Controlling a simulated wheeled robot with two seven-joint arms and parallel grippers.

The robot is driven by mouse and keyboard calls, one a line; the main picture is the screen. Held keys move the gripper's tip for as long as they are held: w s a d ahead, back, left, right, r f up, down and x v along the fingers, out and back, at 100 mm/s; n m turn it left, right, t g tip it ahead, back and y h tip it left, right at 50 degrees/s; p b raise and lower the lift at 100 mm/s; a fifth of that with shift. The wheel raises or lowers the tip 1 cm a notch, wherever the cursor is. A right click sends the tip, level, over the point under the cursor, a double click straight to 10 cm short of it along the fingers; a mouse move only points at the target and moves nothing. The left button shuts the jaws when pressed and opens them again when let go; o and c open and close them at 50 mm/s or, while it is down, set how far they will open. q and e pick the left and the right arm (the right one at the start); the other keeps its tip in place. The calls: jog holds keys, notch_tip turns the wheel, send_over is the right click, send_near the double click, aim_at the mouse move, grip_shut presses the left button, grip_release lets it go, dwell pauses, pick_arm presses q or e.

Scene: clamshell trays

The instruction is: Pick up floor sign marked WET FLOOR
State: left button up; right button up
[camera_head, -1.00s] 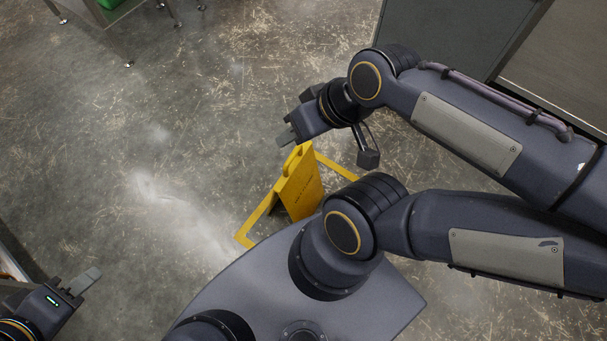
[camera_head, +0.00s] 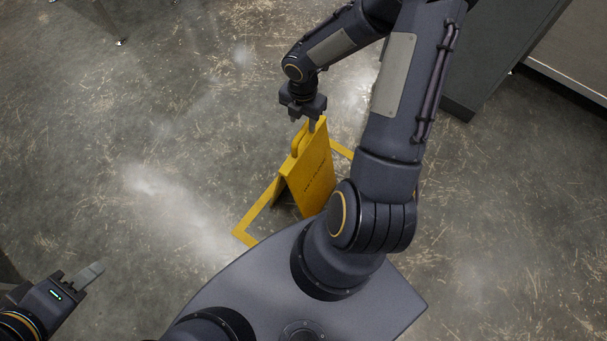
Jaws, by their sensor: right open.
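The yellow floor sign (camera_head: 311,177) stands upright on the concrete floor just beyond my base, with small dark lettering on its face and a handle loop at its top. Whether the fingers touch the sign I cannot tell. My left gripper (camera_head: 86,279) is at the lower left, far from the sign; only part of it shows and its opening is unclear.
A dark grey cabinet (camera_head: 490,60) stands at the upper right, beside a lighter panel (camera_head: 575,55). Thin metal legs show at the top left. The floor left and right of the sign is clear.

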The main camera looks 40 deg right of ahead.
notch_tip(320, 180, down, 8)
jog(key=b, duration=0.3)
jog(key=shift+s+r, duration=0.15)
jog(key=shift+r, duration=0.05)
grip_shut()
jog(key=shift+r, duration=0.1)
dwell(1.1)
